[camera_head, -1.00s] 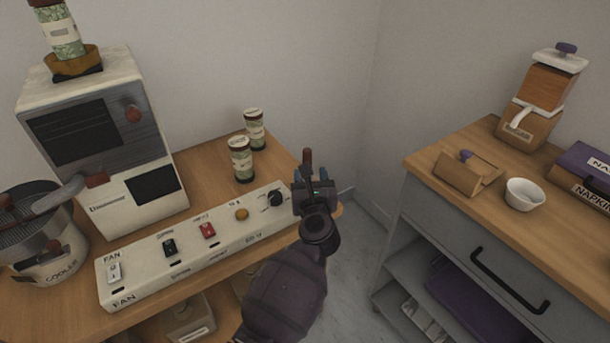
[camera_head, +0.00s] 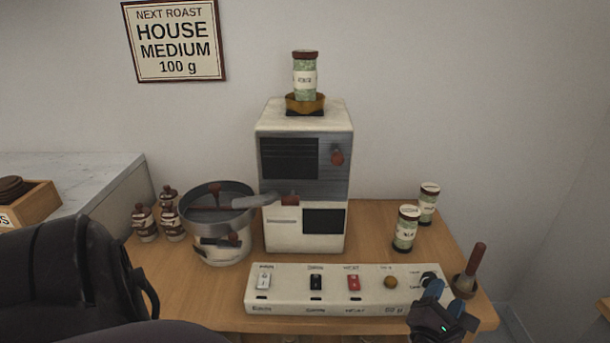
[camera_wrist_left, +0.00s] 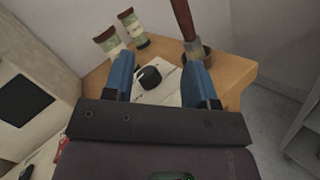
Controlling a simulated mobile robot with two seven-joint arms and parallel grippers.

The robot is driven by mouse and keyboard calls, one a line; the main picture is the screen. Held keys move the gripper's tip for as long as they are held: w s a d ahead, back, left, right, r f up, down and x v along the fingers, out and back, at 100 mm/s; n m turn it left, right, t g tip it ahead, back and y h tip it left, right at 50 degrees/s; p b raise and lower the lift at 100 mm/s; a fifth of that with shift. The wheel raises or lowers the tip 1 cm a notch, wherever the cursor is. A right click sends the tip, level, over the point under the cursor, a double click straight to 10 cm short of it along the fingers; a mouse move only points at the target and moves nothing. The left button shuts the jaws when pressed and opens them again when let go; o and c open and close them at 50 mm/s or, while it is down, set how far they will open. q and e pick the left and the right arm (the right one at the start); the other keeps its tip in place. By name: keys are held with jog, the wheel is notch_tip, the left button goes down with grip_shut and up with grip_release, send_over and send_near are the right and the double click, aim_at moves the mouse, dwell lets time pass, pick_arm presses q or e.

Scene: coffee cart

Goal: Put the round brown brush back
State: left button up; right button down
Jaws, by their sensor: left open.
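A brown brush handle (camera_head: 475,259) stands upright, tilted slightly, at the right end of the wooden cart top. Its lower end meets a dark round base (camera_head: 464,287); I cannot tell whether this is the brush head or a holder. In the left wrist view the handle (camera_wrist_left: 184,20) rises just beyond the right finger. My left gripper (camera_head: 432,289) is open and empty, over the right end of the switch panel, left of the brush. It also shows in the left wrist view (camera_wrist_left: 158,68), with its blue fingers apart. My right gripper is not in view.
The white switch panel (camera_head: 335,291) with a black knob (camera_head: 430,279) lies along the front. Two jars (camera_head: 405,230) stand behind it. The roaster (camera_head: 300,170) and a metal cooler pot (camera_head: 215,222) are further left. Bare wood (camera_head: 450,247) lies behind the brush.

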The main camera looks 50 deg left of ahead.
pick_arm(q)
jog(key=s+a+f+m+g+h, duration=0.2)
jog(key=s+f+m, duration=0.3)
jog(key=s+m, duration=0.5)
jog(key=s+a+f+m+g+h, duration=0.2)
jog(key=s+a+f+m+g, duration=0.1)
jog(key=s+m, duration=0.8)
jog(key=s+a+f+m+g+h, duration=0.2)
jog(key=s+f+m, duration=0.4)
jog(key=s+m, duration=0.5)
jog(key=shift+a+f+m+g, duration=0.3)
jog(key=shift+a+m+g, duration=0.15)
jog(key=shift+m+g, duration=0.35)
